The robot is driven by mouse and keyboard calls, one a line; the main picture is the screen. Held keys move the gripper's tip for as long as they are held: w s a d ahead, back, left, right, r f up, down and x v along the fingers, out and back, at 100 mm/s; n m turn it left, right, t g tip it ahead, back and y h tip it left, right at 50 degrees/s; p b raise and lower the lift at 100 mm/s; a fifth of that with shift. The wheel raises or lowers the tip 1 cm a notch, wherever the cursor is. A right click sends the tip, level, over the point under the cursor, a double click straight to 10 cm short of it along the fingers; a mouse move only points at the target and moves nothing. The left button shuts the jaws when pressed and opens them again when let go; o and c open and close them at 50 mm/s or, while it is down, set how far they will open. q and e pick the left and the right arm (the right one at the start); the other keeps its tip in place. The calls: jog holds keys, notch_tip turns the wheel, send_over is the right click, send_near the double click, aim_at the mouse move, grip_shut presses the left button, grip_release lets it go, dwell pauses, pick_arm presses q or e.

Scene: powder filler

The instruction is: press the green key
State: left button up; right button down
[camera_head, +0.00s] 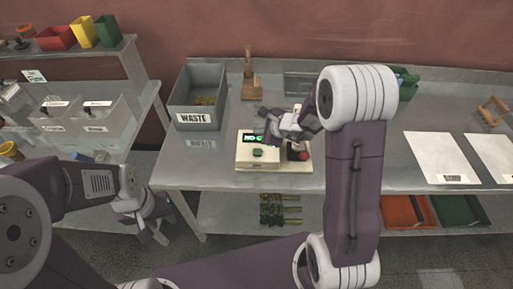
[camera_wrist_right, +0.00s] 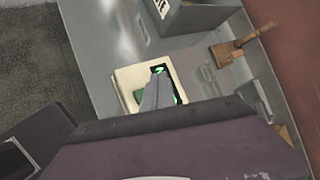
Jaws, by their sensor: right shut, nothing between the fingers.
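The powder filler (camera_head: 262,163) is a cream box on the metal bench, with a lit green display (camera_head: 251,138). The green key (camera_head: 257,152) sits on its top, below the display. My right gripper (camera_head: 268,130) is shut and empty, above the filler by the display, behind the key in the head view. In the right wrist view its grey fingers (camera_wrist_right: 157,92) cover part of the display, and the green key (camera_wrist_right: 139,96) shows beside them. Contact with the filler cannot be told. My left gripper (camera_head: 152,236) hangs low at the left, away from the bench, and looks open.
A red button (camera_head: 304,155) is on the filler's right side. White sheets (camera_head: 434,158) lie to the right. My right arm hides the bench right of the filler.

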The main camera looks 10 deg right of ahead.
jog(key=b, duration=0.6)
send_over(259, 153)
notch_tip(259, 153, down, 8)
jog(key=shift+w+f, duration=0.1)
jog(key=shift+f, duration=0.15)
jog(key=shift+f+b, duration=0.3)
jog(key=shift+b, duration=0.3)
dwell(1.1)
jog(key=shift+f+b, duration=0.45)
jog(key=shift+b, duration=0.3)
jog(key=shift+f+b, duration=0.4)
jog(key=shift+b, duration=0.15)
dwell(0.5)
jog(key=shift+r, duration=0.1)
jog(key=shift+r+p, duration=0.5)
jog(key=shift+r, duration=0.25)
